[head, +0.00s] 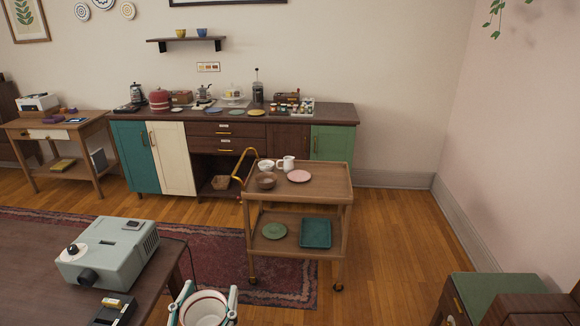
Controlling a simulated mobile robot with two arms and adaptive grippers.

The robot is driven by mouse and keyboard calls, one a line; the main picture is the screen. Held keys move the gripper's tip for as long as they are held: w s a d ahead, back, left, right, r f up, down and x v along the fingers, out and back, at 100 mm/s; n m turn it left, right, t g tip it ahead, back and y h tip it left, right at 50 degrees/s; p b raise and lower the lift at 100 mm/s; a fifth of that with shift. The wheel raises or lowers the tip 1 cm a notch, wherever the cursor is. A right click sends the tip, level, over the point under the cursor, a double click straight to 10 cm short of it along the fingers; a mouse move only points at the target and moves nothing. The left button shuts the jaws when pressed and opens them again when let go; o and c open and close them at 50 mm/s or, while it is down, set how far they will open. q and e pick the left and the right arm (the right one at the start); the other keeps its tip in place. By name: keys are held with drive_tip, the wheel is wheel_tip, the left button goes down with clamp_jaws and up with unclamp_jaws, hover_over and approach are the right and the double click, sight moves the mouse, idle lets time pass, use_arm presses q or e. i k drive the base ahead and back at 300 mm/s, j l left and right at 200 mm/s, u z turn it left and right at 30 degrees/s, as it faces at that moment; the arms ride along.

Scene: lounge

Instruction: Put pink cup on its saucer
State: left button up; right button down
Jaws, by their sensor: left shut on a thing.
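My left gripper (208,294) is at the bottom edge, with a pale finger on each side of a round cup (204,312). It is shut on this cup, which looks whitish inside with a reddish band near the rim. The cup's lower part is cut off by the frame, so I cannot tell its outside colour. A pink saucer (299,176) lies on the top shelf of the wooden trolley (325,189), bare and well beyond the gripper. My right gripper is not in view.
A white mug (286,163), a white bowl (265,165) and a brown bowl (266,181) stand left of the saucer. The lower shelf holds a green plate (274,231) and a teal tray (316,233). A table with a projector (108,254) is at left.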

sight(298, 176)
drive_tip(key=i+j+z, duration=0.1)
drive_tip(key=i, duration=1.5)
drive_tip(key=i+z, duration=0.15)
drive_tip(key=i, duration=0.7)
drive_tip(key=i+z, duration=0.2)
drive_tip(key=i, duration=0.65)
